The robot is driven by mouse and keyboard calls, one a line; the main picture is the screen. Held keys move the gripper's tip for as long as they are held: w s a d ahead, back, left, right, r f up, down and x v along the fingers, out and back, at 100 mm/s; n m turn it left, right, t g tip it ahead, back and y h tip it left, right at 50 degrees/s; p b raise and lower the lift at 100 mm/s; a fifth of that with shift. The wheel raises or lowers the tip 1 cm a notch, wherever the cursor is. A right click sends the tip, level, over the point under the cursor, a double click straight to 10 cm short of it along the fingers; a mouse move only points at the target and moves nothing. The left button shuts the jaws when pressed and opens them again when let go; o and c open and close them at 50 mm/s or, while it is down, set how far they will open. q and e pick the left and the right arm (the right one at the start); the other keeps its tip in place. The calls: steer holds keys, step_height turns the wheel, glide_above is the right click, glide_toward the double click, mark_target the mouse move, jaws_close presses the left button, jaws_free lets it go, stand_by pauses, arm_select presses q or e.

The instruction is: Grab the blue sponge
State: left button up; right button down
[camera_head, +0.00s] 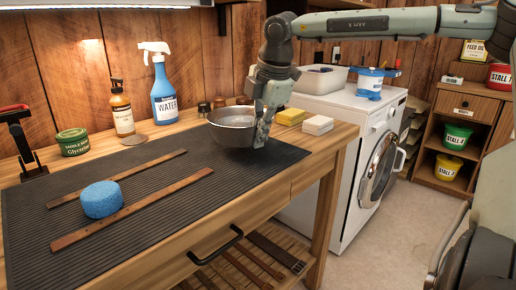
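The blue sponge (101,199) is a thick, round, rough-textured puck. It lies on the dark ribbed mat (150,222) at the left, between two brown leather straps, close to the nearer one. My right gripper (262,138) points down at the right side of a dark metal bowl (229,130), well to the right of the sponge and apart from it. Its fingers overlap the bowl's rim in the picture, and I cannot tell whether they are closed on it. My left gripper is not in view.
Leather straps (135,207) lie around the sponge. Behind stand a green tin (72,142), an amber pump bottle (122,112) and a blue spray bottle (163,95). A black and red object (24,145) stands at the left edge. Yellow (290,117) and white (318,125) blocks lie right of the bowl.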

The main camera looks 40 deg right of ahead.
mark_target(256, 162)
step_height(256, 162, down, 2)
steer(key=shift+f, duration=0.25)
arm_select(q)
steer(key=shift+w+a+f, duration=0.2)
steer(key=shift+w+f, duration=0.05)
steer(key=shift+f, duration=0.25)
arm_select(e)
steer(key=shift+f, duration=0.4)
steer(key=shift+f, duration=0.1)
steer(key=c, duration=2)
jaws_free()
steer(key=shift+c, duration=0.2)
steer(key=shift+o, duration=1.3)
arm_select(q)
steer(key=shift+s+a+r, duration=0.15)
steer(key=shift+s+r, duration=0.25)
arm_select(e)
steer(key=shift+o, duration=0.3)
steer(key=shift+f, duration=0.1)
